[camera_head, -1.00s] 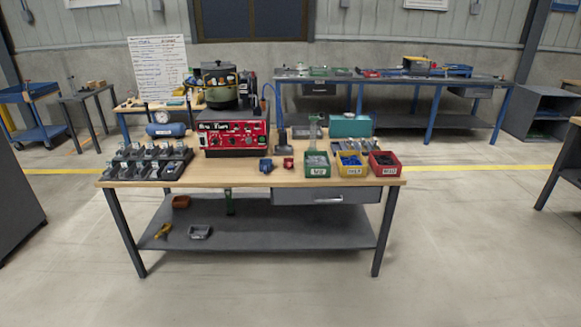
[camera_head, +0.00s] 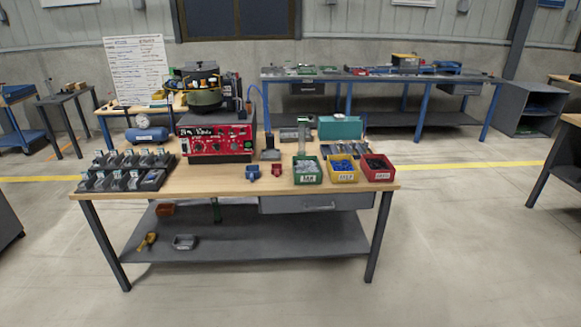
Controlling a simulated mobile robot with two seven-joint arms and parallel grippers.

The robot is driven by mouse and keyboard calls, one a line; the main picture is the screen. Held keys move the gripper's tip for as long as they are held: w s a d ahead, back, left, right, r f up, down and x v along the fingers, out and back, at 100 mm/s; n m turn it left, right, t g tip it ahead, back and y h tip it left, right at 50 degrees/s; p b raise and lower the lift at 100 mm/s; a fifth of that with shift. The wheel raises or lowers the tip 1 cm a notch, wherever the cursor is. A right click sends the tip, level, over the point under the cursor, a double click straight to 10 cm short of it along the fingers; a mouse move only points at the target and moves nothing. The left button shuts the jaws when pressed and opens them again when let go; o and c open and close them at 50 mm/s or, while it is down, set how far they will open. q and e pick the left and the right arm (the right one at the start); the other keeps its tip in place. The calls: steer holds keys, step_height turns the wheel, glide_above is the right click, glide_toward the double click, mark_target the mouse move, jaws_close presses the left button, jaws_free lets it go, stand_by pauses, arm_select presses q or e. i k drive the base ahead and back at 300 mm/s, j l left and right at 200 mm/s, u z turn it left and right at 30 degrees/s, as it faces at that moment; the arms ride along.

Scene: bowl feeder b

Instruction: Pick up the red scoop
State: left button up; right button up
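A small red object (camera_head: 277,170) sits on the wooden tabletop near its front middle, beside a small blue object (camera_head: 252,173). It could be the red scoop, but it is too small to tell its shape. A reddish-brown open piece (camera_head: 166,209) lies on the lower shelf at the left; I cannot tell whether it is a scoop. Neither of my grippers shows in the head view.
The workbench (camera_head: 225,188) stands ahead, with bare floor before it. Green (camera_head: 308,172), yellow (camera_head: 343,170) and red (camera_head: 378,170) bins line its right front. A red control box (camera_head: 217,142) and black fixtures (camera_head: 124,172) stand left. The lower shelf (camera_head: 255,240) holds yellow and grey pieces.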

mark_target(277, 171)
steer(key=i+j+z, duration=0.15)
steer(key=i+z, duration=0.15)
steer(key=i, duration=0.25)
steer(key=i+j+z, duration=0.3)
steer(key=i, duration=0.3)
steer(key=i+j+z, duration=0.3)
steer(key=i+j, duration=0.1)
steer(key=i, duration=0.1)
